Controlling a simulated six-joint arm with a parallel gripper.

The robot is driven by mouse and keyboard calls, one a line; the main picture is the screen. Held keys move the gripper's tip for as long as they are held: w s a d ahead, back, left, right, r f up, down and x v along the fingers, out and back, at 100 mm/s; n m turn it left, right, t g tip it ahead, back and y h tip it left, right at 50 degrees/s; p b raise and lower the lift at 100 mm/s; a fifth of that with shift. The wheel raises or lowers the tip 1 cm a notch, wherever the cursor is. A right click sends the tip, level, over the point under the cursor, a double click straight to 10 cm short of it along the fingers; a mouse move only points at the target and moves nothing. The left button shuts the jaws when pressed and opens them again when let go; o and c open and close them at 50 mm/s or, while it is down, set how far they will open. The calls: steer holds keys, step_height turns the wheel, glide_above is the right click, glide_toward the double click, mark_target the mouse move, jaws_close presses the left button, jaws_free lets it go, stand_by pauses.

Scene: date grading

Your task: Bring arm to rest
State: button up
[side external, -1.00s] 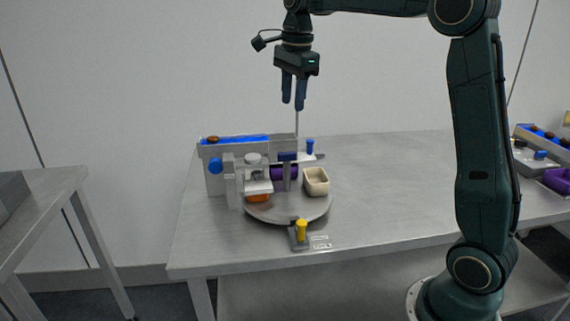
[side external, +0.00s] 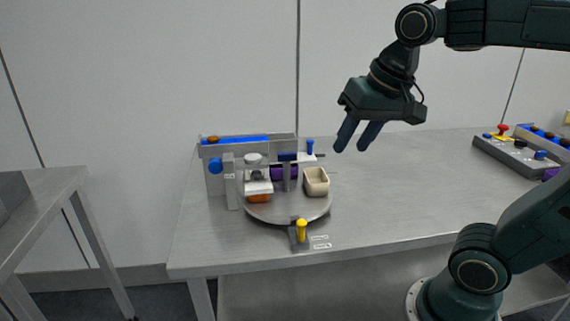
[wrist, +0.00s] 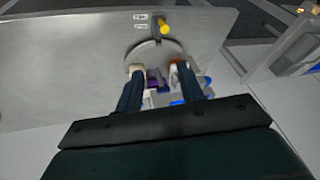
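My gripper (side external: 357,136) hangs in the air above the table, to the right of and higher than the grading station. Its two dark blue fingers are apart, with nothing visible between them. It also shows in the wrist view (wrist: 163,85), fingers spread, with the station beyond the fingertips. The station has a round grey turntable (side external: 290,212), a cream cup (side external: 316,181), an orange cup (side external: 259,197) and a purple cup partly hidden behind a grey post. A blue-lined conveyor (side external: 240,140) with a brown date (side external: 213,139) stands behind.
A yellow-handled lever (side external: 301,231) stands at the turntable's front. A grey control box (side external: 515,153) with a red knob and a blue-lined tray (side external: 546,136) lie at the table's right end. The table middle (side external: 400,185) is clear. Another table (side external: 45,190) stands at left.

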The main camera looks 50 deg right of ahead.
steer(key=s+a+f+n+t, duration=0.1)
steer(key=s+f+n, duration=0.4)
steer(key=s, duration=0.1)
steer(key=shift+s+a+n, duration=0.25)
steer(key=shift+a+n, duration=0.05)
steer(key=shift+n, duration=0.1)
